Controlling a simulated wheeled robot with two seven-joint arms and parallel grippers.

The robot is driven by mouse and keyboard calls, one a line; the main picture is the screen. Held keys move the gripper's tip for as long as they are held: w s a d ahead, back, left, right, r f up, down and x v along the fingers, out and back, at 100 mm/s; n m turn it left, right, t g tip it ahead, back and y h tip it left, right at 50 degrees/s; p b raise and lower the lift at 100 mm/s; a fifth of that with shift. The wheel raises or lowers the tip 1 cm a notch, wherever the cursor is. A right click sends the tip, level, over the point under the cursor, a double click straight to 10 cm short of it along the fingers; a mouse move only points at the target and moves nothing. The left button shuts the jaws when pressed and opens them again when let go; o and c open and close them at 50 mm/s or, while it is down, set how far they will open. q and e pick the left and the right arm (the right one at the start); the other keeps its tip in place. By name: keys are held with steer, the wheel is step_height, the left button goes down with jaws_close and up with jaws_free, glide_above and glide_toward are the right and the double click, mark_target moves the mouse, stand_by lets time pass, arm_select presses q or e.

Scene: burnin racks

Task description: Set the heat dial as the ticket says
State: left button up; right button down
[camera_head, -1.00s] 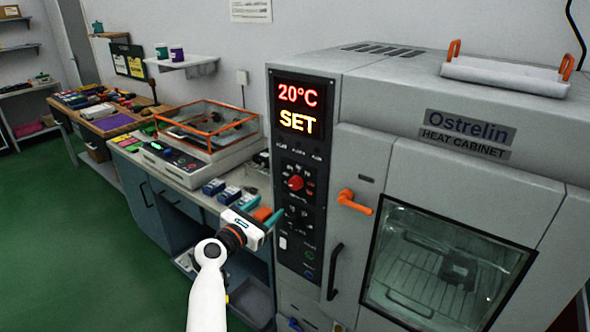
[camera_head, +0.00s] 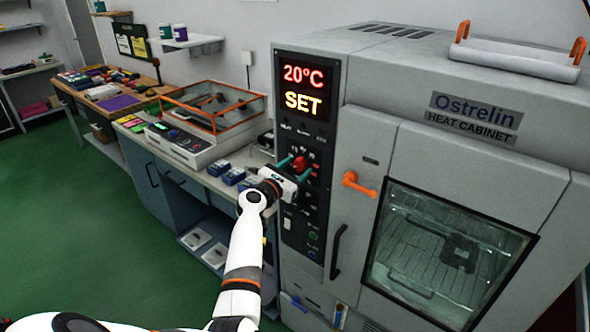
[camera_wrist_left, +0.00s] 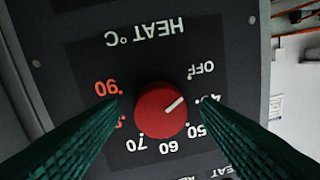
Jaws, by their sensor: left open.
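The red heat dial (camera_head: 299,163) is on the black control panel of the grey heat cabinet (camera_head: 366,83), below a display (camera_head: 303,88) reading 20°C and SET. In the left wrist view the dial (camera_wrist_left: 160,112) appears upside down, its white pointer line between OFF and 40. My left gripper (camera_head: 294,168) is open in front of the panel, with one green finger on each side of the dial. In the wrist view both fingers seem apart from it, and one partly covers the 80. No legible ticket shows. My right gripper is not in view.
An orange door handle (camera_head: 358,184) and a black pull (camera_head: 337,252) are right of the panel. A bench (camera_head: 217,182) with small blue boxes and an orange-framed case (camera_head: 210,108) stands left. A dark board with cards (camera_head: 131,45) is too small to read. Green floor lies open at left.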

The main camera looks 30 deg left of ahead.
arm_select(q)
steer(key=c, duration=1)
steer(key=shift+f+m+b, duration=0.15)
steer(key=shift+m+b, duration=0.65)
steer(key=shift+m, duration=0.1)
steer(key=shift+f+m+b, duration=0.15)
steer(key=shift+m+b, duration=0.65)
steer(key=shift+m, duration=0.1)
steer(key=m+b, duration=0.2)
steer(key=m, duration=0.1)
steer(key=m+b, duration=0.3)
steer(key=shift+a+m+t+h, duration=0.1)
steer(key=shift+m+t+h, duration=0.2)
steer(key=shift+m, duration=0.1)
steer(key=m+b, duration=0.3)
steer(key=shift+f+m, duration=0.1)
steer(key=shift+m, duration=0.3)
steer(key=m+h+b, duration=0.1)
steer(key=m+b, duration=0.2)
steer(key=m, duration=0.2)
steer(key=shift+b, duration=0.4)
steer(key=m+b, duration=0.2)
steer(key=m, duration=0.2)
steer(key=shift+a+b, duration=0.1)
steer(key=shift+b, duration=0.2)
steer(key=shift+r+m+h+b, duration=0.25)
steer(key=shift+m+b, duration=0.25)
steer(key=shift+m, duration=0.4)
